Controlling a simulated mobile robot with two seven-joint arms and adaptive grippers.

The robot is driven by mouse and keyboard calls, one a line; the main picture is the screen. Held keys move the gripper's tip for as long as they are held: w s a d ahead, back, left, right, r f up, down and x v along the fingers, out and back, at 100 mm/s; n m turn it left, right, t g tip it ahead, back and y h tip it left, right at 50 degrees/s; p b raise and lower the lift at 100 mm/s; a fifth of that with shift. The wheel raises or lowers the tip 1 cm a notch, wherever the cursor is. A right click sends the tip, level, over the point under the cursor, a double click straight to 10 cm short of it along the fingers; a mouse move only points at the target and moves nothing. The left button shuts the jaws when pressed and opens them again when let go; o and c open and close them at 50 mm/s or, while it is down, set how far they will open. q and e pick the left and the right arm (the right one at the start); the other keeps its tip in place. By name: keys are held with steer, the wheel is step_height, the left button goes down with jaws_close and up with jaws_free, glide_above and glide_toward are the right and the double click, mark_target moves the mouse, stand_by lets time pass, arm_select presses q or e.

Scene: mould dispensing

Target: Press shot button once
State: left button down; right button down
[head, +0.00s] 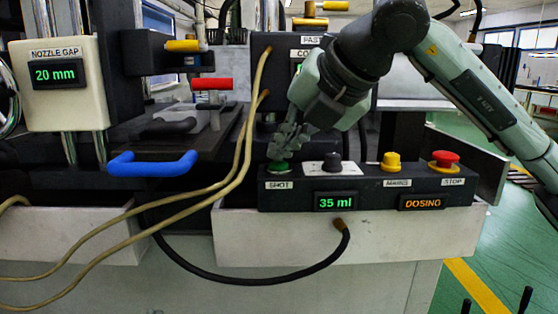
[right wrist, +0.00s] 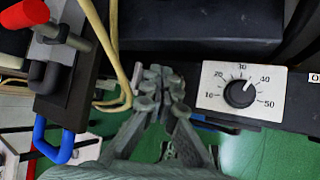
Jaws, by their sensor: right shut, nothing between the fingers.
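The green shot button (head: 279,167) sits at the left end of the black control box (head: 375,184), above the SHOT label. My right gripper (head: 281,156) comes down over it with its fingers shut and empty. The fingertips are at the button's top and appear to touch it; how far the button is pressed in I cannot tell. In the right wrist view the shut fingers (right wrist: 160,76) hide the button. The volume display (head: 336,202) reads 35 ml and the status display (head: 422,203) reads DOSING. My left gripper is not in view.
Right of the button stand a dial (head: 332,163), also in the right wrist view (right wrist: 240,94), a yellow knob (head: 391,161) and a red stop button (head: 445,159). Tan hoses (head: 238,150) run close on the left. A blue handle (head: 152,164) juts out further left.

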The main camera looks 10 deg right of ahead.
mark_target(282, 164)
steer(key=shift+r+p, duration=1.9)
steer(key=shift+r, duration=1.2)
steer(key=shift+f, duration=0.1)
